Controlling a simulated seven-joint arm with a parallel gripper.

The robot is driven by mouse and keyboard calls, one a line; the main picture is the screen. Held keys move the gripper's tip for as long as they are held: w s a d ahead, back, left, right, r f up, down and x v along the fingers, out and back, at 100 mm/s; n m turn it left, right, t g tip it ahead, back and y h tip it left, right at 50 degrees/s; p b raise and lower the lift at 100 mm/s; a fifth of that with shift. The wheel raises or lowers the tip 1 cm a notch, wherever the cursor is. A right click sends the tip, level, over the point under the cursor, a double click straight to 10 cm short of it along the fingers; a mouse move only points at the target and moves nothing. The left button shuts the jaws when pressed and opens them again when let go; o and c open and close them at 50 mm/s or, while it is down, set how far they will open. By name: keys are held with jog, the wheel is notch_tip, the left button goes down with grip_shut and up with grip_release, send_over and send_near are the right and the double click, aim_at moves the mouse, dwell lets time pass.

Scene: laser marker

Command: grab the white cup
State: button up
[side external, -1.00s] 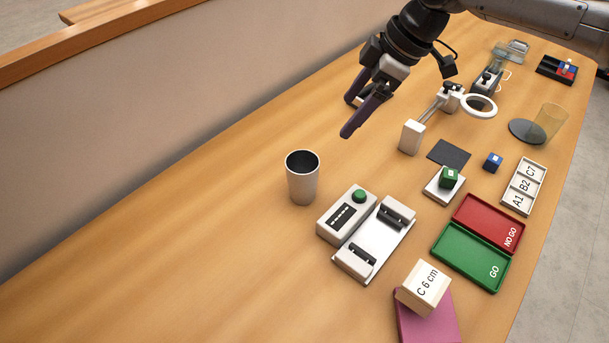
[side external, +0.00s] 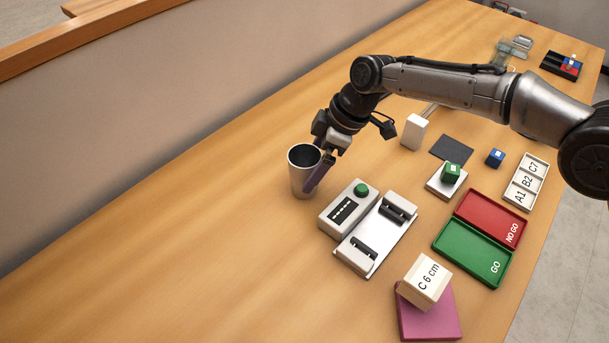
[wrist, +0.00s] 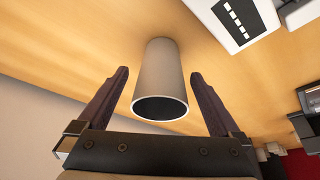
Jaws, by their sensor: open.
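In the wrist view the cup (wrist: 160,75) lies between the two dark fingers, with a gap on each side. My gripper (side external: 316,172) is at the cup from its right and back side, one finger in front of the cup's right side; the other finger is hidden behind the cup. In the wrist view my gripper (wrist: 160,80) is open, its fingers spread on either side of the cup.
A grey device with a green button (side external: 348,208) and a metal fixture (side external: 376,236) stand close to the cup's right. Green (side external: 472,252) and red (side external: 490,218) trays lie farther right. A C 6 cm block (side external: 424,282) is at front. The table left of the cup is clear.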

jog(key=shift+x, duration=1.95)
jog(key=shift+s+a, duration=0.1)
jog(key=c, duration=0.7)
jog(key=shift+r, duration=0.1)
jog(key=shift+c, duration=0.2)
jog(key=shift+r, duration=0.15)
